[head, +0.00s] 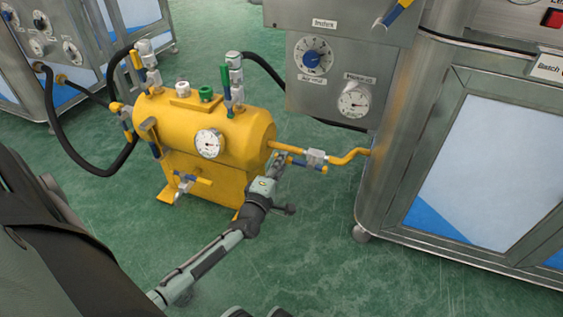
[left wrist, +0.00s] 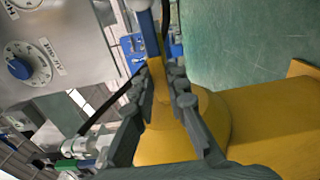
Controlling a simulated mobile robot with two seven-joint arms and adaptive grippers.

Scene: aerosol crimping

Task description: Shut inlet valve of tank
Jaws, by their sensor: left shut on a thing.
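The yellow tank (head: 178,117) stands on the floor, with a round gauge (head: 209,143) on its front. A yellow pipe joins its right end to the steel cabinet, with a silver valve (head: 315,157) in it. The valve's blue and yellow lever (head: 297,161) lies roughly along the pipe and points at the tank. My left gripper (head: 278,158) is at the lever's tank end. In the left wrist view, its fingers (left wrist: 167,100) are shut on the lever's yellow part, below the blue part (left wrist: 148,30). The fingers hide part of the lever.
The steel cabinet (head: 385,185) stands close to the right of the valve, with a dial box (head: 330,85) above. Black hoses (head: 95,165) run behind and left of the tank. Other valves sit on the tank. Green floor (head: 300,255) in front is free.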

